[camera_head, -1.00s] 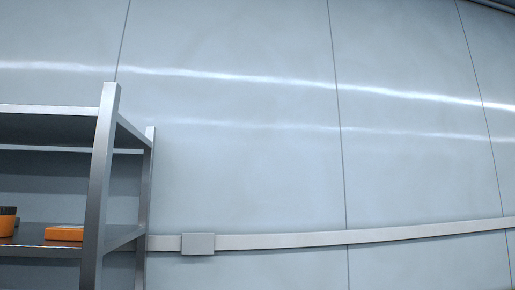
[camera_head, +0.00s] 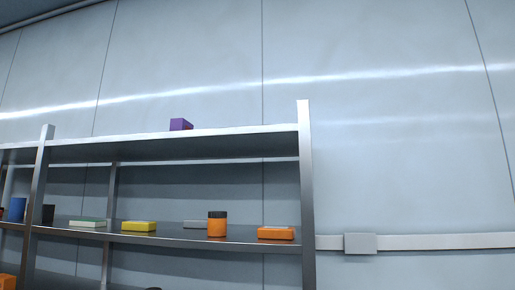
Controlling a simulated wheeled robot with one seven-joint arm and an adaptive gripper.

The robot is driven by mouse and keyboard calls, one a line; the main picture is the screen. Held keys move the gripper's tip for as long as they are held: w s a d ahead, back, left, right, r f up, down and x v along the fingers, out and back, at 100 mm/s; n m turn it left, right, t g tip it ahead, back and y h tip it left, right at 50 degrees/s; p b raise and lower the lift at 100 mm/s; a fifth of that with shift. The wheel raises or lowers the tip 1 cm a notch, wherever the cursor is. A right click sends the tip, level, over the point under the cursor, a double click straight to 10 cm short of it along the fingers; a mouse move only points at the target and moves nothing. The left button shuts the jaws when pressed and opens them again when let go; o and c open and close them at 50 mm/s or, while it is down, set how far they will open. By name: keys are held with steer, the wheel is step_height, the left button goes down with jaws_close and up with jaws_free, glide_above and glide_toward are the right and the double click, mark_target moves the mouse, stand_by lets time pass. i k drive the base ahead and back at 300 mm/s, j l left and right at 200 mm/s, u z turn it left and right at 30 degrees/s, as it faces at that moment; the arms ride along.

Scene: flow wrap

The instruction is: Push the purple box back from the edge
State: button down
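The purple box (camera_head: 180,125) stands on the top board of a metal shelf unit (camera_head: 230,131), left of the middle of the head view. It appears close to the board's front edge, and its lower part is partly cut off by that edge. How far it is from the edge is hard to tell from this low angle. My gripper is not in view.
On the shelf below stand a yellow box (camera_head: 139,226), an orange jar with a dark lid (camera_head: 217,225), an orange box (camera_head: 276,233), a white-green box (camera_head: 87,223) and a blue item (camera_head: 18,208).

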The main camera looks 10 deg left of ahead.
mark_target(176, 124)
steer(key=u, duration=0.95)
